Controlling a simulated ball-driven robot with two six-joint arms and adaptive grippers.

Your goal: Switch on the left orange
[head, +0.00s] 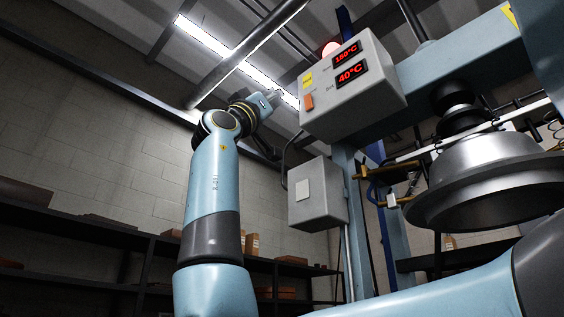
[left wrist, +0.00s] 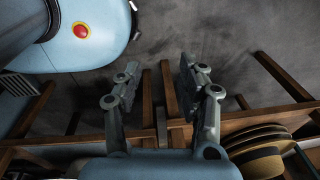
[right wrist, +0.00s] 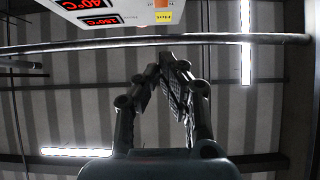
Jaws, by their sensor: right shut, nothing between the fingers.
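The grey control box (head: 352,90) hangs high on the press frame in the head view. One orange switch (head: 308,102) sits at the left of its front, below a yellow label. My right gripper (head: 274,96) is raised just left of the box, about level with the switch and apart from it. In the right wrist view my right gripper's fingers (right wrist: 168,62) are shut and empty, with the box (right wrist: 120,18) upside down at the top edge. My left gripper (left wrist: 153,75) is open and empty in the left wrist view, and is not visible in the head view.
Two red temperature displays (head: 349,64) are on the box, with a red lamp (head: 330,49) above. A smaller grey box (head: 318,194) is below. The metal press head (head: 485,180) hangs at right. Hats (left wrist: 262,160) and wooden bars lie near my left gripper.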

